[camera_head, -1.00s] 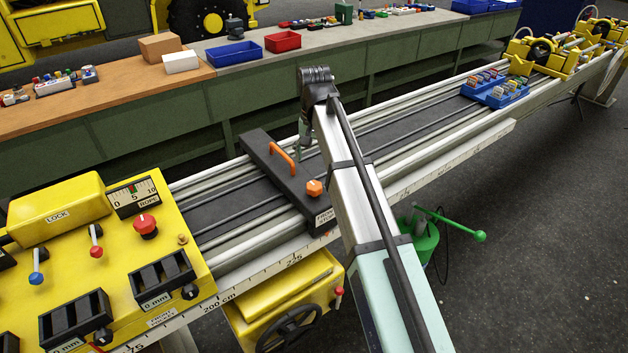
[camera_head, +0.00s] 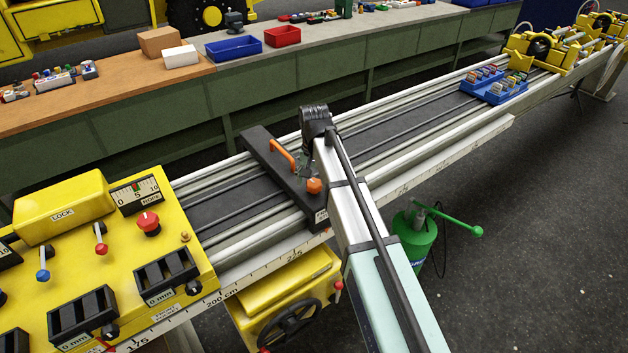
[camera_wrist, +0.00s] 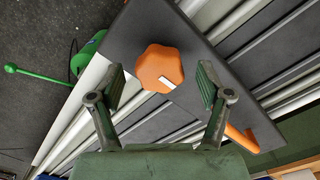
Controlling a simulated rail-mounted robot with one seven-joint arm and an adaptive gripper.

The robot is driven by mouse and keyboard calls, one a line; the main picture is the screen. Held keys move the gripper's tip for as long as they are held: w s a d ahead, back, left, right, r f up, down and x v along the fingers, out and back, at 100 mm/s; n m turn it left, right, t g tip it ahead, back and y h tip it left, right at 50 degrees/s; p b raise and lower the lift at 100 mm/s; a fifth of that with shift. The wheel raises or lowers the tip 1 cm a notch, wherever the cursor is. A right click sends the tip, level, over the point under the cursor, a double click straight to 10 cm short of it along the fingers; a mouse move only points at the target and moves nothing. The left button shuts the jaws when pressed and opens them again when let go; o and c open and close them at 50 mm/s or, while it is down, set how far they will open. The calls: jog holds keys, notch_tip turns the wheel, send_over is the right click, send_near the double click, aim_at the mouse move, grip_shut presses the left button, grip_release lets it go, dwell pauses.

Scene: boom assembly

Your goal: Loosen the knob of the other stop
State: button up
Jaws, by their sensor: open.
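The orange knob (camera_head: 314,186) sits on the near end of a dark stop block (camera_head: 262,146) that lies across the rails. The block also carries an orange handle (camera_head: 282,153). In the wrist view the knob (camera_wrist: 160,67) has a white mark on it and lies ahead of and between the fingertips of my gripper (camera_wrist: 162,82). The gripper is open, with a finger on each side and gaps to the knob. In the head view my arm hides part of the block's label and its right edge.
A yellow control panel (camera_head: 90,250) with knobs and levers stands at the left end of the rails. A blue tray (camera_head: 492,86) of small parts sits further along the rails. A green cylinder with a lever (camera_head: 414,236) stands on the floor beside the rail.

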jog(key=c, duration=1.2)
